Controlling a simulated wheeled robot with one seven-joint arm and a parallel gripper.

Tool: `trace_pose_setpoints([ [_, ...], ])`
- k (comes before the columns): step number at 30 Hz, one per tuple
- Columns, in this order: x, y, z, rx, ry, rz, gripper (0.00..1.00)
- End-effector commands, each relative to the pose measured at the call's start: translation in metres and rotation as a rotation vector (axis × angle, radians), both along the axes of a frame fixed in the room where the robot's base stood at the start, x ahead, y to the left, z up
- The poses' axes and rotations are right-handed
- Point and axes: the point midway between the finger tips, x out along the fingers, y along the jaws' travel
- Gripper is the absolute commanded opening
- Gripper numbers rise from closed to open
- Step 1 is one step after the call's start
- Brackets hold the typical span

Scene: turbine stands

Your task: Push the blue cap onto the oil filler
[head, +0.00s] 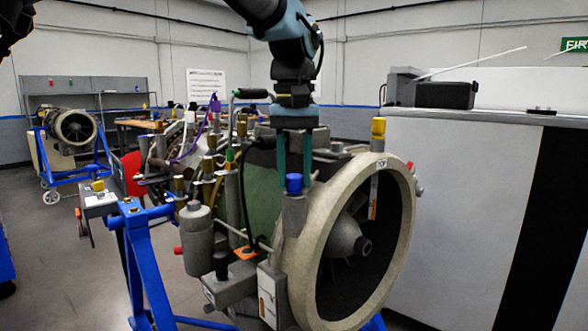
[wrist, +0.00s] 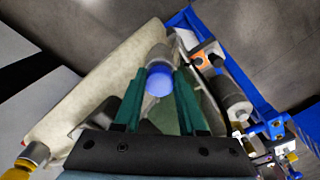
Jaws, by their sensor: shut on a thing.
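The blue cap (head: 294,183) is between the teal fingers of my gripper (head: 294,180), which point straight down and are shut on it. The cap is upright, directly over the grey oil filler (head: 294,213) beside the engine's front ring, and looks to touch its top. How far down it sits I cannot tell. In the wrist view the blue cap (wrist: 159,82) shows between the fingertips of my gripper (wrist: 160,76), with the grey filler (wrist: 158,54) in line just beyond it.
The engine's pale intake ring (head: 300,273) is close on the right of the filler. A yellow-capped fitting (head: 378,130) stands on top of the ring. A grey canister (head: 196,240) and several capped pipes stand to the left. A white cabinet (head: 450,200) is at the right.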

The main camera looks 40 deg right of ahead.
Motion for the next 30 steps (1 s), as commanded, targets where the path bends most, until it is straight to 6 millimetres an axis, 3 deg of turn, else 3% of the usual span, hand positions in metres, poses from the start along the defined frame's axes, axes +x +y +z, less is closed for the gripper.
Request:
trace_pose_setpoints([
  [1,-0.0016,0.0014,-0.0079,0.014,0.007,-0.001,0.00],
  [7,-0.0019,0.0015,-0.0088,0.016,0.008,-0.001,0.00],
  [8,-0.0019,0.0015,-0.0089,0.017,0.009,-0.001,0.43],
  [16,-0.0011,0.0010,-0.0054,0.010,0.005,0.000,0.73],
  [22,-0.0008,0.0008,-0.0041,0.008,0.004,0.000,0.76],
  [25,-0.0008,0.0008,-0.0037,0.007,0.003,0.000,0.85],
  [30,-0.0007,0.0007,-0.0033,0.007,0.004,0.000,0.85],
])
